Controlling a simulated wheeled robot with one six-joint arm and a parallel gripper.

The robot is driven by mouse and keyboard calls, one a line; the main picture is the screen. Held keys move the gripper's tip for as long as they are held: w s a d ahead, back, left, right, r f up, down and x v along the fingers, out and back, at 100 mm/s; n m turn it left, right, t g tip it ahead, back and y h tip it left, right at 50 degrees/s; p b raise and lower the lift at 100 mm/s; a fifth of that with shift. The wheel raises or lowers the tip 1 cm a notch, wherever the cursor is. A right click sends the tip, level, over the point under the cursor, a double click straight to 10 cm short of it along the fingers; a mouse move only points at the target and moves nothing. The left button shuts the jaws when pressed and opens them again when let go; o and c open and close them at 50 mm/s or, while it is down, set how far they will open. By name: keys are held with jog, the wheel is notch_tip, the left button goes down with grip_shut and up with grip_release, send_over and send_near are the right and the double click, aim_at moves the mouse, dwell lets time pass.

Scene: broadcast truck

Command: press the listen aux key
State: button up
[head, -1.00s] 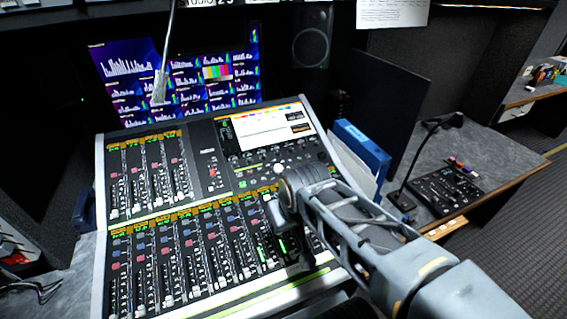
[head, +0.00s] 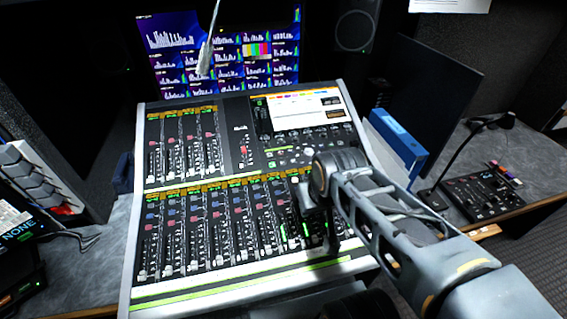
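The mixing console (head: 132,235) fills the middle of the head view, with rows of faders, small keys and a white display at its upper right. I cannot read the key labels, so I cannot tell which key is the listen aux key. My arm comes in from the lower right. My gripper (head: 318,232) is at its end, in front of the right part of the console's lower fader bank. The gripper's dark fingers blend into the console, and their opening does not show. I cannot tell whether it touches the console. The arm hides some of the console's right side.
A monitor wall (head: 225,50) stands behind the console, and a thin microphone (head: 205,58) hangs before it. A blue binder (head: 398,140) is to the right. A small black control box (head: 482,197) with a gooseneck sits farther right. A device reading "NONE" (head: 20,235) is at the left.

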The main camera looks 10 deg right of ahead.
jog(key=shift+c, duration=0.5)
grip_shut()
dwell(1.2)
